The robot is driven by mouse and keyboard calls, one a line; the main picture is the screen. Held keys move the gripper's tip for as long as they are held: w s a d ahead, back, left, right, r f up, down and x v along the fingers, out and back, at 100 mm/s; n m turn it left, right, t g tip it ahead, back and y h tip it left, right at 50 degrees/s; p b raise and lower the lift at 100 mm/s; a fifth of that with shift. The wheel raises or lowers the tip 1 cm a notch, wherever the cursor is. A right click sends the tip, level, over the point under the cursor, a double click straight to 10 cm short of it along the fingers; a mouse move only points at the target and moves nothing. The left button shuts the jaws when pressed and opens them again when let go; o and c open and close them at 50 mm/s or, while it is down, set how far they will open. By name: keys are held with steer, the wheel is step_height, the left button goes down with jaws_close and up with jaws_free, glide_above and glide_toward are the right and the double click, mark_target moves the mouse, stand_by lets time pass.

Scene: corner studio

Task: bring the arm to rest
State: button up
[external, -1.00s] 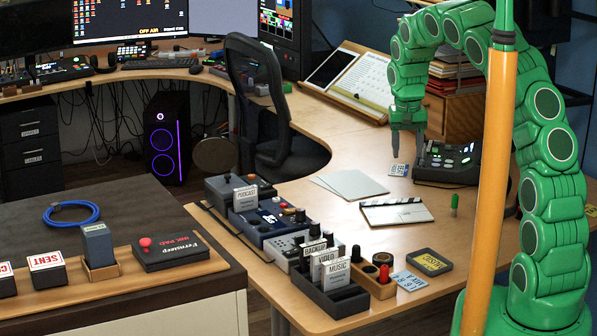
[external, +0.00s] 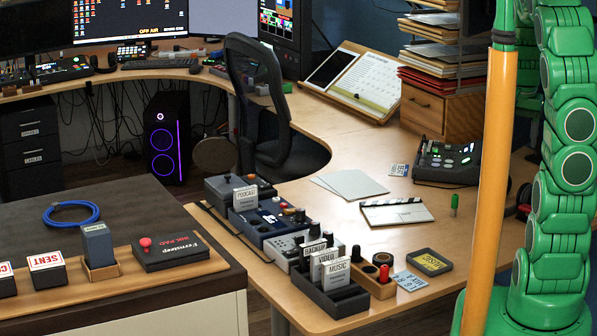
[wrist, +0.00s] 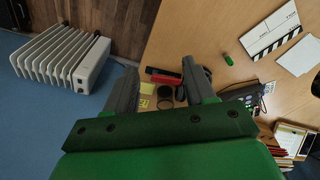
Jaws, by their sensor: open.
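My gripper (wrist: 162,78) shows in the wrist view with its two grey fingers spread apart and nothing held between them. In the external view my green arm (external: 570,150) stands folded upright at the right edge. Its upper end runs out of the top of the picture, so the gripper is not seen there. Between and beyond the fingers the wrist view shows small red, black and yellow items, too small to name surely.
The wooden desk (external: 300,205) carries a clapperboard (external: 397,212), a green marker (external: 454,204), a black control device (external: 447,162) and a card rack (external: 332,295). A paper stack on a wooden drawer unit (external: 437,108) stands behind. A white radiator (wrist: 62,58) stands on blue floor.

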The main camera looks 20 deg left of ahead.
steer(key=s+d+n+g, duration=0.1)
steer(key=s+d, duration=0.2)
steer(key=s, duration=1)
steer(key=s+d+n+g, duration=0.1)
steer(key=s+d, duration=0.3)
steer(key=s, duration=0.9)
steer(key=shift+s+d+f+n+g, duration=0.2)
steer(key=shift+f+n+g, duration=0.1)
steer(key=shift+n+g, duration=0.15)
steer(key=shift+w, duration=0.15)
